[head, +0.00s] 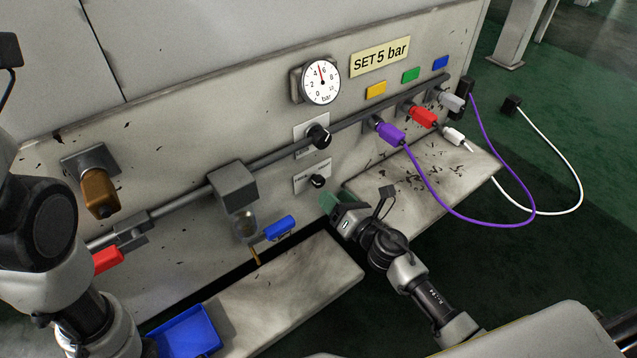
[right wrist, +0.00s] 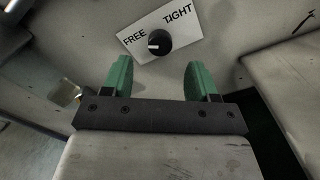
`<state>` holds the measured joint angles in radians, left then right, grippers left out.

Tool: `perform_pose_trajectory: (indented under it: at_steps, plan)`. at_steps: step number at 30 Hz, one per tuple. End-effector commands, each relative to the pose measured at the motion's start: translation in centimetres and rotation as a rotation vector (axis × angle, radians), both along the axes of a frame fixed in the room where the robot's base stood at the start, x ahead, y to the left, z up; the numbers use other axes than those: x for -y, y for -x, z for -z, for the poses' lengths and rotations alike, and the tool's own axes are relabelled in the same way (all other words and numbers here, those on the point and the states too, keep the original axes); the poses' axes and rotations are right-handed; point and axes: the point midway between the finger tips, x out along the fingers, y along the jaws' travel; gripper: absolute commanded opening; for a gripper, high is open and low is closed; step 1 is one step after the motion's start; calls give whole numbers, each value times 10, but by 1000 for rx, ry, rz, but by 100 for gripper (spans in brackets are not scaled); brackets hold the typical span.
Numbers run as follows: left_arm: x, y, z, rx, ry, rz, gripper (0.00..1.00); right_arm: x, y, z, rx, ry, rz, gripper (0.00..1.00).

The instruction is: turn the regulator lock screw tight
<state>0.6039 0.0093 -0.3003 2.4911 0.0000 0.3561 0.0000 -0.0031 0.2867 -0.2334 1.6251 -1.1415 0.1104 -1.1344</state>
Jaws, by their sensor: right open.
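The regulator lock screw is a small black knob (head: 317,181) on a white label on the machine's front panel, below the larger regulator knob (head: 319,136). In the right wrist view the lock screw (right wrist: 159,42) sits under the words FREE and TIGHT. Its white mark points left, on the FREE side. My right gripper (head: 330,202) is just below and right of the screw. Its green fingers (right wrist: 158,76) are open and empty, with the screw ahead of the gap and not between them. My left arm shows at the left; its gripper is out of view.
The gauge (head: 320,82) has a red needle near 5, beside a "SET 5 bar" sign (head: 380,57). A grey pipe (head: 285,150) crosses the panel. A filter bowl (head: 243,224) and blue handle (head: 279,228) are left of the screw. Ledges (head: 300,285) jut out below.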

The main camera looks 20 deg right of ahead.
Motion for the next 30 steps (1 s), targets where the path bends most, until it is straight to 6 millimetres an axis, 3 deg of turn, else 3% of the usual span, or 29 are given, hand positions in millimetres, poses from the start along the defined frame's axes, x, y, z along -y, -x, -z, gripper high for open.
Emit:
perform_pose_trajectory:
  at_steps: [3,10,23,30]
  plan:
    - [0,4,1,12,0,-1,67,-8,-22,1,2,0,0,59]
    - [1,10,-1,33,-2,-3,67,-18,-51,1,1,0,1,59]
    - [1,12,-2,36,-5,-3,67,-22,-59,0,0,-1,0,59]
    - [1,12,-2,38,-5,-3,67,-22,-59,0,0,-1,0,24]
